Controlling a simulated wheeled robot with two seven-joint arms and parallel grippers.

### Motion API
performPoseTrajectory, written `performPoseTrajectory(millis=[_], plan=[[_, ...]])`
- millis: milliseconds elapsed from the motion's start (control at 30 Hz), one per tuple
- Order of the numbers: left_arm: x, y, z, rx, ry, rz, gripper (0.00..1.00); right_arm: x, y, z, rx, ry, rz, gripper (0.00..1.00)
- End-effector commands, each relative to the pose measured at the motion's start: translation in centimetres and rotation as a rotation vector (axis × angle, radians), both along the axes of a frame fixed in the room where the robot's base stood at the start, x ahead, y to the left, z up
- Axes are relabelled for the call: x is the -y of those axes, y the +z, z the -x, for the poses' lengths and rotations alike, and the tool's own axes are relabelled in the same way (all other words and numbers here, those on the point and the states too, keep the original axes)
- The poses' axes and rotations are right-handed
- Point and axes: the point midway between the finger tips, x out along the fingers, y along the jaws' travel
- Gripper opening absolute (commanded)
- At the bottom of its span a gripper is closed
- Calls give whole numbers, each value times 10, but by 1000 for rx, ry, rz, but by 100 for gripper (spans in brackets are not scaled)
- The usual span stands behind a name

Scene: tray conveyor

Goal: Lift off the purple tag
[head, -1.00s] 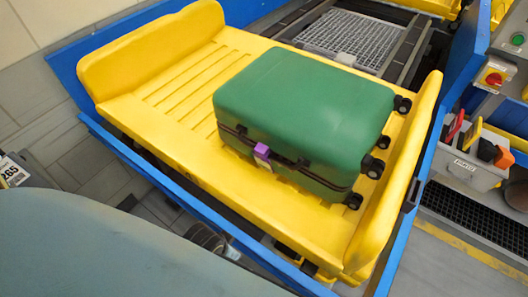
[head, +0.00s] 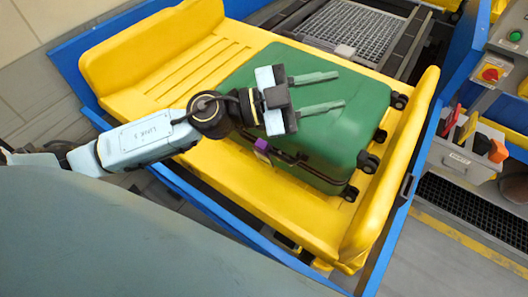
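The purple tag (head: 262,147) hangs on the near long side of the green suitcase (head: 346,133), by the dark seam. The suitcase lies flat on the yellow tray (head: 300,216), its wheels toward the right end. My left gripper (head: 337,92) is open, its two fingers apart and pointing right over the suitcase's top. Nothing is between the fingers. The gripper's wrist is just above and left of the tag in the picture, and the tag's lower part shows less clearly. How high the gripper is above the suitcase I cannot tell. My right gripper is not in view.
The yellow tray has raised ends, and a blue frame (head: 400,220) runs along its sides. A grey bin (head: 468,160) with tools stands at the right, below a panel with a red knob (head: 490,74). The tray's left part is partly clear.

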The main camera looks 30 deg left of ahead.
Motion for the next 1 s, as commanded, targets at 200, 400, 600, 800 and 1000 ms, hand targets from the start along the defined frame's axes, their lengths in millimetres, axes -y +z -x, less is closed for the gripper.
performPoseTrajectory(millis=[200, 400, 600, 800, 1000], plan=[[-31, -76, 14, -168, -287, -552, 34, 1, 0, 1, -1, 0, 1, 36], [-120, -125, 7, -439, -235, -964, 34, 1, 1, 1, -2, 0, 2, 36], [-170, -138, 4, -580, -147, -1125, 34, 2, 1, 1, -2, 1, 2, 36], [-160, -166, -1, -597, -142, -1137, 34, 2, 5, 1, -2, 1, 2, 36], [-146, -198, -9, -595, -140, -1137, 34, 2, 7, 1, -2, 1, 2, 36]])
